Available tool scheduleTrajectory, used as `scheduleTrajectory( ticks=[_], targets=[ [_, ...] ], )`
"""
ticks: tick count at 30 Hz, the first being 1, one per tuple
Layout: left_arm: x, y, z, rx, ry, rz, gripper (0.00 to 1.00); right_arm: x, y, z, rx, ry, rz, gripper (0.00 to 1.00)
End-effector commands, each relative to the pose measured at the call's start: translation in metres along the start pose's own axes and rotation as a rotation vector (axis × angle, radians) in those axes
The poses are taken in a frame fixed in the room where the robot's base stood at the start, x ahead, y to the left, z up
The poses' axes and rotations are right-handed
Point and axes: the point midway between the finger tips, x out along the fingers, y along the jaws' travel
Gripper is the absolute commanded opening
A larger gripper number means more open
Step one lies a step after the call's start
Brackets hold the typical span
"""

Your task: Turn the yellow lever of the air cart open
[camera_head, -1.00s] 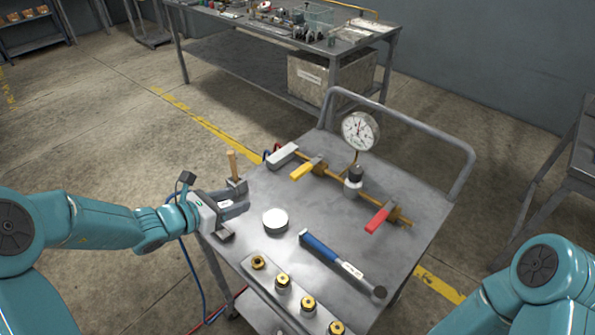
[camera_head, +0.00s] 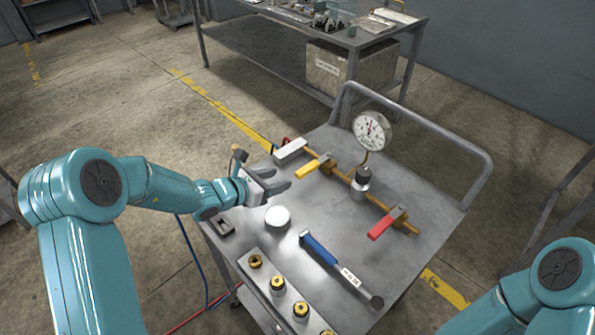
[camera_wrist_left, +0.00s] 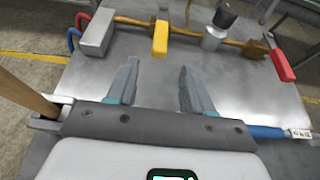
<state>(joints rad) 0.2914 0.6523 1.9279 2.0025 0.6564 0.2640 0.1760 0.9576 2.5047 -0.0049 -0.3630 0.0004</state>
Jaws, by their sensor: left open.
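The yellow lever (camera_head: 313,168) sits on the brass pipe at the far left part of the cart top (camera_head: 330,215). In the left wrist view the yellow lever (camera_wrist_left: 160,39) lies ahead of the fingers, its handle pointing toward me. A red lever (camera_head: 383,224) sits further right on the same pipe. A round gauge (camera_head: 371,130) stands above the pipe. My left gripper (camera_head: 287,179) is open and empty, short of the yellow lever and to its left; its fingers (camera_wrist_left: 156,88) do not touch it. My right gripper is out of view; only its arm shows.
A grey handrail (camera_head: 425,125) rises behind the pipe. A workbench (camera_head: 330,36) stands beyond.

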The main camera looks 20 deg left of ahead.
Motion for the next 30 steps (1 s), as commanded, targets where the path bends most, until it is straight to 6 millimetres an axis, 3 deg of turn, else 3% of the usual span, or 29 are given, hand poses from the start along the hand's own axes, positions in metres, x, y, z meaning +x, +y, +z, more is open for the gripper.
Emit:
scheduleTrajectory(
  ticks=[3, 10, 15, 23, 28, 30],
  targets=[
    [0.030, -0.001, 0.001, 0.000, 0.000, -0.003, 0.51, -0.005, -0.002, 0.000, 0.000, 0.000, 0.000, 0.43],
    [0.070, -0.001, 0.002, 0.001, -0.001, -0.002, 0.51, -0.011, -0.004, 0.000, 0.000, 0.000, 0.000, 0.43],
    [0.083, 0.000, 0.002, 0.001, 0.000, -0.001, 0.51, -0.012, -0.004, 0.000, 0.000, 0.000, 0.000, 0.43],
    [0.084, 0.000, 0.002, 0.001, 0.000, 0.000, 0.51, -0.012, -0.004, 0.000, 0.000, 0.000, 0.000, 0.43],
    [0.084, 0.000, 0.002, 0.000, -0.001, 0.000, 0.00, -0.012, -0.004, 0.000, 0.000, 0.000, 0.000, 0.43],
    [0.084, 0.000, 0.002, 0.000, -0.001, 0.000, 0.00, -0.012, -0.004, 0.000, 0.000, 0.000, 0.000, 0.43]
  ],
)
